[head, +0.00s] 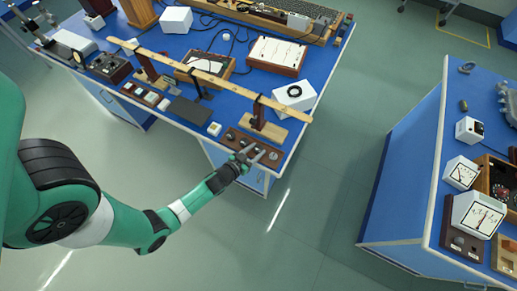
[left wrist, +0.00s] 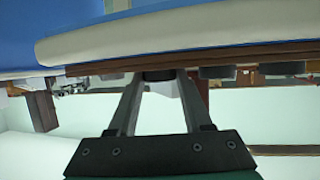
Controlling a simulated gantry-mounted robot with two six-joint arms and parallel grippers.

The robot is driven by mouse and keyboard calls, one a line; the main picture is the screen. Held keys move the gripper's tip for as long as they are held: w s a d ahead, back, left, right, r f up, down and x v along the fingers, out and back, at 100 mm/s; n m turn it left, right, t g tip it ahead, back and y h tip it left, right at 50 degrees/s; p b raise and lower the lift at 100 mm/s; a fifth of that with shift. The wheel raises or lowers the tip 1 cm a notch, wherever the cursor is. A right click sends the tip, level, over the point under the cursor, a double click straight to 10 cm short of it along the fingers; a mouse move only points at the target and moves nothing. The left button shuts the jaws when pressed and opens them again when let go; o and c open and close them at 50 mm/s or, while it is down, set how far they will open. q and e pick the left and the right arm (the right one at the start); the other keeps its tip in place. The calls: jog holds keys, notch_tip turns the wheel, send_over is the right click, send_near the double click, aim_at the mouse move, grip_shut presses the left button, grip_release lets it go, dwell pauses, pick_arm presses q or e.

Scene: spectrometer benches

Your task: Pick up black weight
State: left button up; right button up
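A dark wooden weight holder (left wrist: 108,69) lies along the near edge of the blue bench, below the balance beam, in the head view. It carries several dark round weights. In the left wrist view a black weight (left wrist: 158,75) shows at the holder, between my two fingertips. Other black weights (left wrist: 283,68) stand to its right there. My left gripper (head: 256,151) reaches the holder from the near side, and it also shows in the left wrist view (left wrist: 159,78). Its fingers are apart, on either side of the weight; I cannot tell whether they touch it. My right gripper is not in view.
A long wooden balance beam (head: 215,75) crosses the bench above the holder, with a dark post (head: 259,112) close behind my gripper. A white box with a black ring (head: 294,94) stands behind. A second bench (head: 400,185) with meters is at the right, across open floor.

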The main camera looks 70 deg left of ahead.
aim_at(256, 151)
pick_arm(q)
grip_shut()
jog(key=shift+r, duration=0.1)
notch_tip(256, 151, up, 10)
jog(key=p, duration=1)
